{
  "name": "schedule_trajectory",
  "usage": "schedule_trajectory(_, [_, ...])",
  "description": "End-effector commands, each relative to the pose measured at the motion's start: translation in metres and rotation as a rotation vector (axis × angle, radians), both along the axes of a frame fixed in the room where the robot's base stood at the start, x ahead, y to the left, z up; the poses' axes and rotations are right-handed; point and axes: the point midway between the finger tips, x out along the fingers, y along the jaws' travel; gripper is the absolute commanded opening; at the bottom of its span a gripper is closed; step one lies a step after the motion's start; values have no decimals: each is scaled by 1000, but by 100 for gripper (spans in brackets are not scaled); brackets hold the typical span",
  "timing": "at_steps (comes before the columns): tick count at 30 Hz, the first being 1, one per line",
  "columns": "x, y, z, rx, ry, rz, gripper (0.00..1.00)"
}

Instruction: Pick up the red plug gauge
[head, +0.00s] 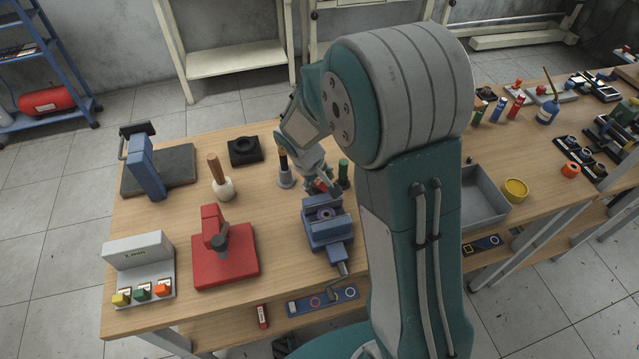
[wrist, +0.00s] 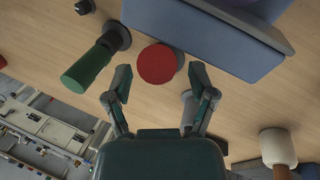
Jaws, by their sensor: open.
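The red plug gauge (wrist: 157,63) shows in the wrist view as a round red top seen from almost straight above. My gripper (wrist: 160,77) is open, with one finger on each side of the red top and a gap on both sides. In the head view, my gripper (head: 322,181) is low over the bench, and a small red part of the gauge (head: 319,186) shows beside it, mostly hidden.
A green-handled gauge (wrist: 90,65) stands close on the left in the wrist view. A black-handled gauge (head: 284,171) stands on the other side. The blue vise (head: 328,228) is close by. A mallet (head: 222,183) and red press (head: 222,255) stand farther left.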

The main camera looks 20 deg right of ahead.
Motion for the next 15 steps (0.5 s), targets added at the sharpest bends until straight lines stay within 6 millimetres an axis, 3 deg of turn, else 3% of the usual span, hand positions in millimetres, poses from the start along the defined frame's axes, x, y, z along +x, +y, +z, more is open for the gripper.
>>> schedule_trajectory(9, [1,-1,-9,-1,-1,0,73])
schedule_trajectory(10, [1,-1,-9,-1,-1,0,68])
schedule_trajectory(12, [1,-1,-9,-1,-1,0,37])
schedule_trajectory(15, [1,-1,-9,-1,-1,0,0])
